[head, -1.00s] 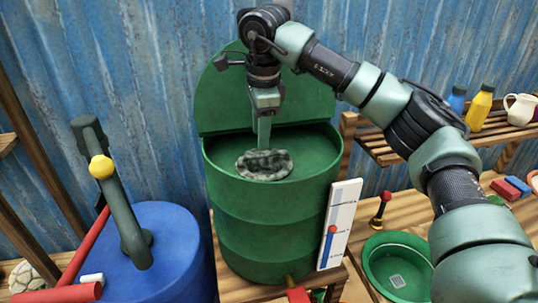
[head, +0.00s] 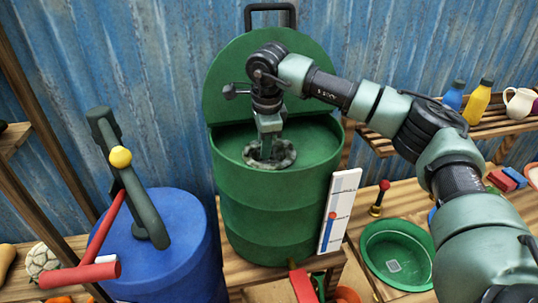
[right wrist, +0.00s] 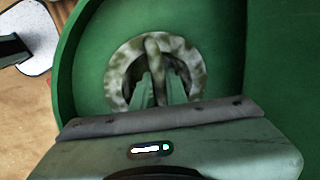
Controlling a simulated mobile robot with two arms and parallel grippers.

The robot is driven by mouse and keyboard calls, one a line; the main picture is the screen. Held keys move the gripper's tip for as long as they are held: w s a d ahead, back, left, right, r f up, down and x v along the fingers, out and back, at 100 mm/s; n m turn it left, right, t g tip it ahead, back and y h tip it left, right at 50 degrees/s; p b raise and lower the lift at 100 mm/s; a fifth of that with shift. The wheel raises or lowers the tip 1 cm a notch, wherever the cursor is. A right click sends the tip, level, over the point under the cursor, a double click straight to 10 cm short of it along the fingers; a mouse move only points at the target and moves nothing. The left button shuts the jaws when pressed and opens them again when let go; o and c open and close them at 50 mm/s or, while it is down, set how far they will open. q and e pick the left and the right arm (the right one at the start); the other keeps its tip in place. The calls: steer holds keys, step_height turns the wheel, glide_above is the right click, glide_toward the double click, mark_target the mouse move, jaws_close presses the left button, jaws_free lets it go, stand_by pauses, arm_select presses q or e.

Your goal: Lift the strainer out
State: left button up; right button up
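The strainer (head: 283,164) is a mottled grey-green ring inside the green drum (head: 262,205), below its rim. In the right wrist view it shows as a ring (right wrist: 121,69) with a bar across its middle. My right gripper (head: 267,152) points down into the drum, with its fingertips at the ring's centre. In the right wrist view its two fingers (right wrist: 163,88) stand on either side of the bar. I cannot tell whether they press on it. The drum floor and the strainer's underside are hidden. My left gripper is not in view.
The drum's raised green lid (head: 290,62) stands behind the opening. A white gauge board (head: 339,212) leans at its front right. A blue drum (head: 165,255) with a dark post (head: 130,185) stands left. A green basin (head: 395,285) sits right. Bottles stand on the shelf (head: 500,127).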

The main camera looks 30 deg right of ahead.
jaws_close()
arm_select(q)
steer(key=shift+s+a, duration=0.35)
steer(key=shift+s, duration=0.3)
arm_select(e)
steer(key=shift+r, duration=0.1)
